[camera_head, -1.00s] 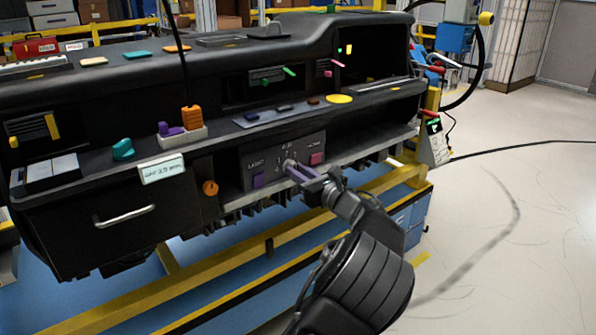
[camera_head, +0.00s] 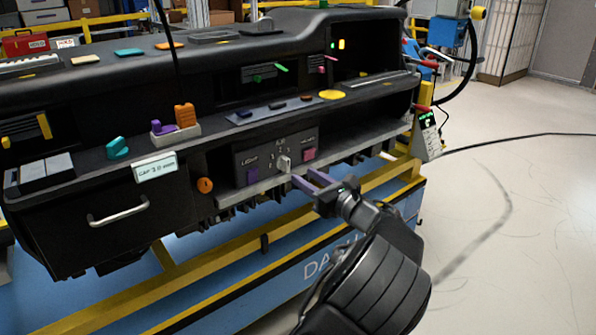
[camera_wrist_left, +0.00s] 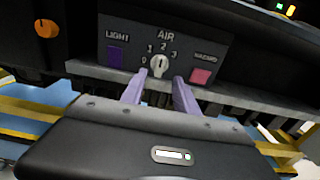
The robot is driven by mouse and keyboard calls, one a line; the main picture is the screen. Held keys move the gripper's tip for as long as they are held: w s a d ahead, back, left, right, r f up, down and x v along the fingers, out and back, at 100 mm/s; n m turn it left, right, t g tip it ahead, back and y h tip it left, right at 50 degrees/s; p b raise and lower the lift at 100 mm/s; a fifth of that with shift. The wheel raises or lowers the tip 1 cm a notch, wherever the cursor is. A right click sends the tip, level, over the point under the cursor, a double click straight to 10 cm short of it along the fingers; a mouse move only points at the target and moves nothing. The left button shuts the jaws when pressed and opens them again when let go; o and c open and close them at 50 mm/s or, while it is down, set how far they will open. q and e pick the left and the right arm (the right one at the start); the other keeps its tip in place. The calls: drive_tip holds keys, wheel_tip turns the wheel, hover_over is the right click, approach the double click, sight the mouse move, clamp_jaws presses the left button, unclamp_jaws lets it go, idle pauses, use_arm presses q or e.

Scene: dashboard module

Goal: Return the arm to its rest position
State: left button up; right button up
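The dashboard's control panel (camera_head: 268,156) carries a pale rotary knob (camera_head: 284,163) under the word AIR, with a purple LIGHT button (camera_head: 252,176) to its left and a pink button (camera_head: 309,154) to its right. My left gripper (camera_head: 305,181), with purple fingers, is just in front of and below the knob. In the left wrist view the fingers (camera_wrist_left: 157,92) are apart with nothing between them. The knob (camera_wrist_left: 158,65) stands beyond their tips, with a small gap, near the marks 0 to 3. My right gripper is out of view.
A drawer with a silver handle (camera_head: 118,211) and an orange knob (camera_head: 205,185) are to the left. Shelf items include an orange and purple piece in a white holder (camera_head: 175,133). A yellow rail (camera_head: 225,258) runs below. The floor at right (camera_head: 510,220) is open.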

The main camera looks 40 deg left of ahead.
use_arm(q)
drive_tip(key=shift+s+d, duration=0.2)
drive_tip(key=shift+d, duration=0.35)
